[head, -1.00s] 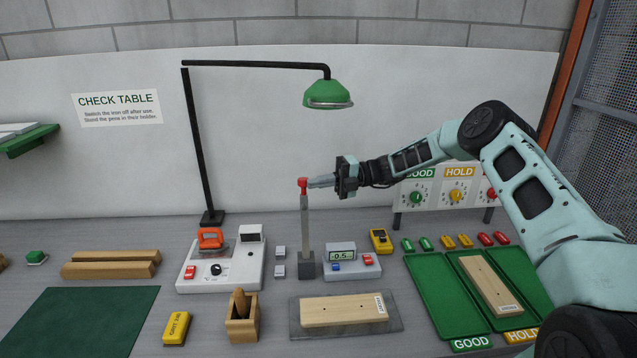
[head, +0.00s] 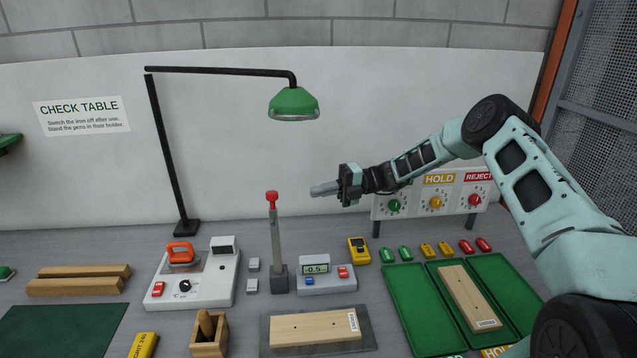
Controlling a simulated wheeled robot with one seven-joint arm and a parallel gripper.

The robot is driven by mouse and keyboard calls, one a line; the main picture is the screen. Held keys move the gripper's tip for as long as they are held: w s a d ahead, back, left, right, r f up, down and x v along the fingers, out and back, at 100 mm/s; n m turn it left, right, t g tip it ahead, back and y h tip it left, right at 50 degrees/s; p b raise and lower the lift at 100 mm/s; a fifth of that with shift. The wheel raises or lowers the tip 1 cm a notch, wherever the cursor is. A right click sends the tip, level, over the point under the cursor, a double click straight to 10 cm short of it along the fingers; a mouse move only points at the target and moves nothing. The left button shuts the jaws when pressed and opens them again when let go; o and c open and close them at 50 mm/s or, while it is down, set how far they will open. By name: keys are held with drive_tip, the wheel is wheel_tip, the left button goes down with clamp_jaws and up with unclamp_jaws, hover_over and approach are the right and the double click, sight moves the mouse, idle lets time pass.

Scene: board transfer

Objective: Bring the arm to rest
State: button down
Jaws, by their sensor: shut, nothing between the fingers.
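My gripper (head: 318,191) is shut and empty, held in the air above the table. Its fingers point left. It is to the right of a red-topped upright post (head: 274,235) and apart from it. My arm reaches in from the right side of the picture. A wooden board (head: 314,327) with a white label lies on a grey mat (head: 366,331) below the gripper. Another labelled board (head: 465,292) lies in the middle green tray at the right.
A green lamp (head: 293,104) overhangs the table at upper left of the gripper. An iron station (head: 216,273) and a small meter (head: 327,281) stand near the post. The GOOD/HOLD/REJECT panel (head: 407,213) is behind the arm. The air left of the gripper is clear above the post.

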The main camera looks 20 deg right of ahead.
drive_tip(key=shift+s+d, duration=0.2)
drive_tip(key=shift+d, duration=0.3)
drive_tip(key=shift+a, duration=0.1)
drive_tip(key=s+a+f+n+g+h+b, duration=0.1)
drive_tip(key=s+a+n+g+h+b, duration=0.75)
drive_tip(key=s+a+n, duration=1.05)
drive_tip(key=s+d+f+n+t+h+b, duration=0.2)
drive_tip(key=s+n+t+h, duration=0.1)
drive_tip(key=s+n, duration=0.8)
drive_tip(key=s+d+f+n+t+h+b, duration=0.1)
drive_tip(key=s+f+n+t+h+b, duration=0.1)
drive_tip(key=s+n, duration=0.9)
drive_tip(key=n+t+h+b, duration=0.1)
drive_tip(key=n+t+h, duration=0.1)
drive_tip(key=h, duration=0.1)
drive_tip(key=shift+s+d+f, duration=0.3)
drive_tip(key=shift+s+d, duration=0.05)
drive_tip(key=shift+s, duration=0.05)
